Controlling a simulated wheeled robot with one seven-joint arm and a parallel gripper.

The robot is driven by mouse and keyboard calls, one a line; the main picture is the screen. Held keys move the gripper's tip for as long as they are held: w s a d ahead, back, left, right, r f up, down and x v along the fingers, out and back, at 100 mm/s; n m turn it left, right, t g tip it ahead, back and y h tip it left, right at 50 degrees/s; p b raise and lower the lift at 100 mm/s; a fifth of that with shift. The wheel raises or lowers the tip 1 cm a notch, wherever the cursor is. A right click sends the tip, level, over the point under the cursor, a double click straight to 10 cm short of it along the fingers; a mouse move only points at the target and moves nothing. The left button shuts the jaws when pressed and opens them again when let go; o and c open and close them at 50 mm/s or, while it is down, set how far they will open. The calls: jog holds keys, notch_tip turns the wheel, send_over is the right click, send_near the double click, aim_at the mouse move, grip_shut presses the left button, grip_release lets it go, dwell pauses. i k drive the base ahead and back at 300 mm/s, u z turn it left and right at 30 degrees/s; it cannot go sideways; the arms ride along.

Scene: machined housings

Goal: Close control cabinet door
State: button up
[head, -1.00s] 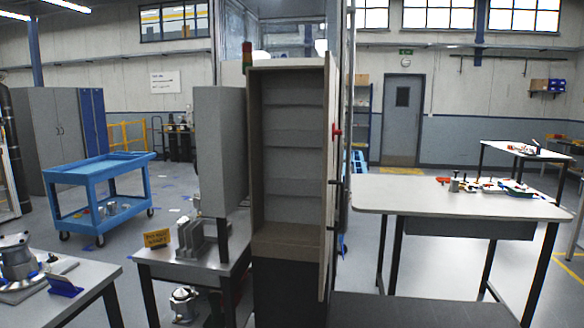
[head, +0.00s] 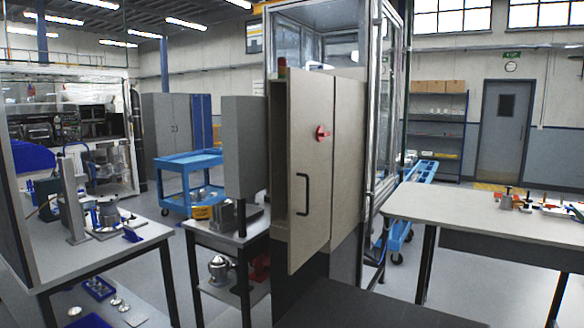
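The control cabinet (head: 348,150) is a tall beige-grey box on a dark base, right of centre in the head view. Its door (head: 312,225) stands open, with its outer face toward me. The door carries a black vertical bar handle (head: 303,195) near its left edge and a red rotary switch (head: 323,133) higher up. The door's left edge stands out from the cabinet, and a narrow strip of the dark interior (head: 278,150) shows beside it. Most of the interior is hidden behind the door. My gripper is not in view.
A grey upright box (head: 244,140) and a small table (head: 230,231) stand left of the cabinet. A workbench with parts (head: 130,235) is at the left. Another table (head: 480,214) is at the right. A dark low surface (head: 375,305) lies in front of the cabinet.

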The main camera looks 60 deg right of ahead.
aim_at(310, 94)
jog(key=k, duration=0.15)
jog(key=z, duration=4.2)
jog(key=k, duration=0.9)
jog(key=u, duration=1.9)
jog(key=i, duration=1)
